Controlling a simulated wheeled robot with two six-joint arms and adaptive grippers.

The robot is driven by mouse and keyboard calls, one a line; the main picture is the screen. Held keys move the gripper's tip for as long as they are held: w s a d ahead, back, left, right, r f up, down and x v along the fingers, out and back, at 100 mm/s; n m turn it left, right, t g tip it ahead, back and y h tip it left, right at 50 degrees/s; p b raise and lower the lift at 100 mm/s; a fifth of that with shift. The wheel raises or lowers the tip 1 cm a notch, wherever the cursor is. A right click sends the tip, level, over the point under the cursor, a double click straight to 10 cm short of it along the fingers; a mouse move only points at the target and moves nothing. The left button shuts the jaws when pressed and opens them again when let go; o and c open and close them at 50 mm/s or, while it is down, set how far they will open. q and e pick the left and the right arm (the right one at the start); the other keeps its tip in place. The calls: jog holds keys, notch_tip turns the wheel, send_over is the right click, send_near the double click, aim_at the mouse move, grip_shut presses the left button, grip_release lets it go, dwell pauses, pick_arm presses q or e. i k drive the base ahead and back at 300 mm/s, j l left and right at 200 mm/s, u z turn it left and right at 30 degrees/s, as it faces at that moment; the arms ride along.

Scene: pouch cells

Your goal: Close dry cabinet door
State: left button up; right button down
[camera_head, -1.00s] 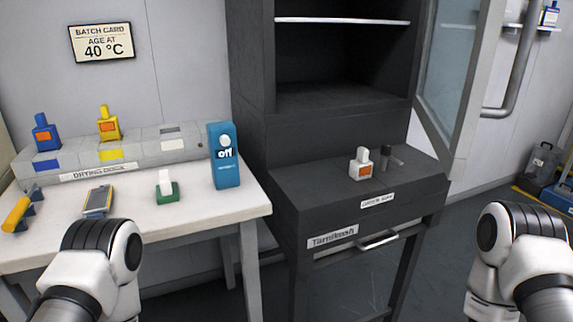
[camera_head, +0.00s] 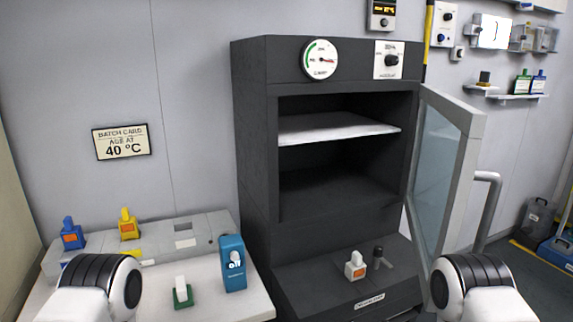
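The dry cabinet (camera_head: 255,150) is dark grey and stands in the middle of the view, with a light shelf (camera_head: 335,127) inside and nothing seen on it. Its glass door (camera_head: 473,150), with a pale frame, is hinged on the right and stands wide open. My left arm shows at the lower left, in front of the white table, and my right arm shows at the lower right, near the bottom of the door. Only rounded arm links show; neither gripper's fingers are in view. Neither arm is seen touching the door.
A small white bottle (camera_head: 355,265) and a dark knob (camera_head: 379,257) are on the cabinet's front ledge. The white table (camera_head: 215,305) at left holds a docking strip (camera_head: 190,236), a blue device (camera_head: 232,262) and a green-based item (camera_head: 182,293). A grey pipe (camera_head: 488,180) runs behind the door.

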aim_at(472, 123)
jog(key=l+z, duration=0.25)
jog(key=l, duration=1)
